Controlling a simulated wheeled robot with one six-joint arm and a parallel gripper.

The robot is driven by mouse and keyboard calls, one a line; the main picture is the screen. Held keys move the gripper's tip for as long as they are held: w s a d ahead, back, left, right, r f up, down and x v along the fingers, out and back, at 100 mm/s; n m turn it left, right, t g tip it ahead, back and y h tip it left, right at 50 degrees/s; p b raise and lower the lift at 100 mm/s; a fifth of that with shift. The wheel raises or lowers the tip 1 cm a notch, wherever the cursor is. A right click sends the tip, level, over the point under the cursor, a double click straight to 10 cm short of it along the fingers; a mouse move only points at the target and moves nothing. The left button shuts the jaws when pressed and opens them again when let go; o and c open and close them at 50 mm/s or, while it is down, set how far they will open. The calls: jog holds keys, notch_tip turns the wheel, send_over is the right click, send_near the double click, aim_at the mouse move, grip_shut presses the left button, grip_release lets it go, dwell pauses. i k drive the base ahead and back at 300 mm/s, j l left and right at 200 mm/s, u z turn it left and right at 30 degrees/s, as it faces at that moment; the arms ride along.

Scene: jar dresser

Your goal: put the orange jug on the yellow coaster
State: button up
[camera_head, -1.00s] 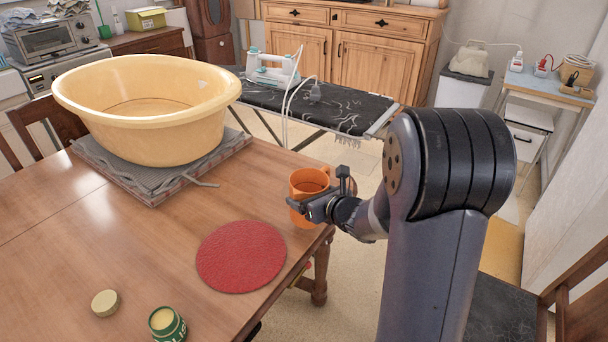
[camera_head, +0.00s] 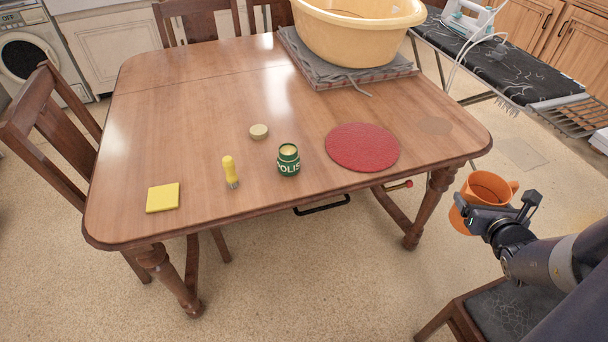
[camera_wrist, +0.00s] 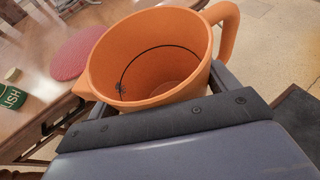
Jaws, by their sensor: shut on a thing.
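The orange jug (camera_head: 487,190) is held upright in my gripper (camera_head: 484,220), off the table's right end and above the floor. My gripper is shut on it. In the wrist view the jug (camera_wrist: 150,60) fills the middle, open top facing the camera, handle at upper right; it looks empty. The yellow coaster (camera_head: 163,198) is a flat square lying bare at the table's near left corner, far to the left of my gripper.
On the wooden table (camera_head: 200,100) are a yellow-handled brush (camera_head: 230,172), a green polish tin (camera_head: 288,160), its lid (camera_head: 259,131), a red round mat (camera_head: 362,147) and a big yellow basin (camera_head: 360,30) on a folded cloth. A chair (camera_head: 490,310) stands below my arm.

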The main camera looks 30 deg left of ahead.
aim_at(162, 189)
jog(key=k+l+u, duration=0.1)
jog(key=u, duration=1.15)
jog(key=i+u, duration=0.1)
jog(key=u, duration=0.8)
jog(key=i+l+u, duration=0.1)
jog(key=u, duration=0.4)
jog(key=i+l, duration=0.65)
